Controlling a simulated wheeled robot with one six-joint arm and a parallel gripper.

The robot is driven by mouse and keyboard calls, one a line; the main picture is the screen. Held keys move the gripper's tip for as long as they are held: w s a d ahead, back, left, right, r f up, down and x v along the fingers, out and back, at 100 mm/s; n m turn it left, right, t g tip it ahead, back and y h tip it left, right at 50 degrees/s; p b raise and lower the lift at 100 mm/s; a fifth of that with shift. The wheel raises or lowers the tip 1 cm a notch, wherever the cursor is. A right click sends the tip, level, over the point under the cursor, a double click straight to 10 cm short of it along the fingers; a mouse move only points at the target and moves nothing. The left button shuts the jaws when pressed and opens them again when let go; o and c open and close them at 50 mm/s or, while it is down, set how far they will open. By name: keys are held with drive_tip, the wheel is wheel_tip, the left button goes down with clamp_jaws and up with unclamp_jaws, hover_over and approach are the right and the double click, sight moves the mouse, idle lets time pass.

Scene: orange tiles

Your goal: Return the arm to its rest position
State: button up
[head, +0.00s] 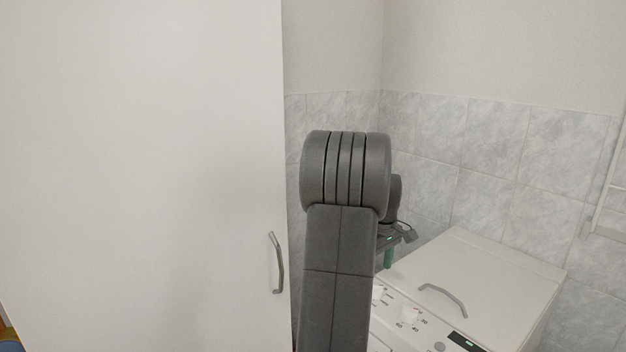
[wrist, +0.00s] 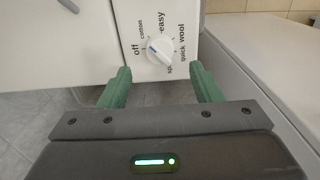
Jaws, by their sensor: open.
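My grey arm rises in the middle of the head view and bends at a thick joint. My gripper (wrist: 160,72) shows in the wrist view with two green fingers spread apart and nothing between them. A white dial (wrist: 160,51) with a blue mark lies just beyond the fingertips, on a white panel lettered "off", "cotton", "easy", "quick" and "wool". The fingers look clear of the dial. In the head view the arm hides most of the gripper; a green finger (head: 388,258) shows above the control panel of the white washing machine (head: 500,280).
A tall white cabinet door (head: 140,150) with a metal handle (head: 277,262) fills the left, close to my arm. The machine's lid is closed and has a curved handle (head: 444,297). Tiled walls (head: 500,150) stand behind. A white rail (head: 610,200) is at the far right.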

drive_tip(key=shift+r, duration=1.95)
